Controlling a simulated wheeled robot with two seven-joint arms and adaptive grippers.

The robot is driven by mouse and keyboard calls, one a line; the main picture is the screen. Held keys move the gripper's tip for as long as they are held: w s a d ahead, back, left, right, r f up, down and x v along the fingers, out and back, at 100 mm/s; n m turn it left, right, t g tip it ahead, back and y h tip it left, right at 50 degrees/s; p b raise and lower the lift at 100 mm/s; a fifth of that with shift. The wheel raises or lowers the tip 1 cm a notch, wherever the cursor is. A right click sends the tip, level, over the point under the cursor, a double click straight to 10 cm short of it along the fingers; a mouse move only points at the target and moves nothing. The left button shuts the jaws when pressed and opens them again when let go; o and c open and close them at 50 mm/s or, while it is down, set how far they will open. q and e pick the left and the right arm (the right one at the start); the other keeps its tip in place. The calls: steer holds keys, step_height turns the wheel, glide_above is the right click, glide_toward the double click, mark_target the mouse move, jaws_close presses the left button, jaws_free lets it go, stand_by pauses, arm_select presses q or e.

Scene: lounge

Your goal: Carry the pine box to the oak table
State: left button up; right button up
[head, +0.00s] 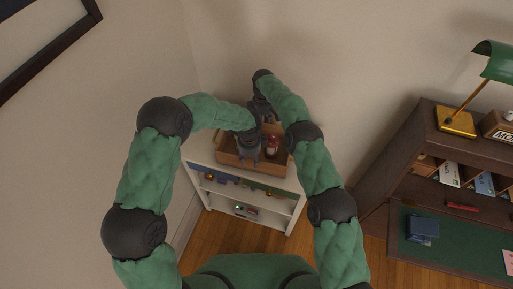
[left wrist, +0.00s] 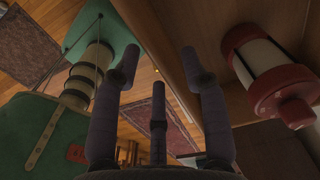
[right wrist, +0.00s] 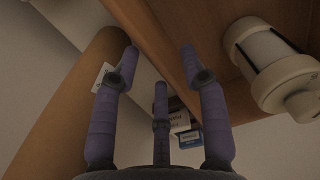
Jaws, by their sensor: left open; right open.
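The pine box (head: 226,160) stands on top of a white shelf unit, with a red-capped lantern (head: 271,146) in it. My left gripper (head: 247,158) is open at the near side of the box. In the left wrist view the box wall (left wrist: 165,20) runs close by its spread fingers, with the red lantern (left wrist: 285,85) beyond. My right gripper (head: 264,114) is open at the far side. In the right wrist view the box wall (right wrist: 165,45) passes by its fingers, and a white lantern (right wrist: 270,65) shows inside. Contact cannot be told. No oak table is recognisable.
The white shelf unit (head: 295,186) holds small items on its lower shelves. A dark wood desk (head: 420,185) with a green lamp (head: 493,60) stands at the right. Walls close in behind and left. Wooden floor (head: 330,243) shows between shelf and desk.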

mark_target(251, 170)
arm_select(q)
steer(key=shift+f, duration=3.05)
arm_select(e)
steer(key=shift+f, duration=3)
arm_select(q)
jaws_close()
arm_select(e)
jaws_close()
arm_select(q)
steer(key=shift+r, duration=0.15)
arm_select(e)
steer(key=shift+w+r, duration=0.1)
steer(key=shift+r, duration=0.1)
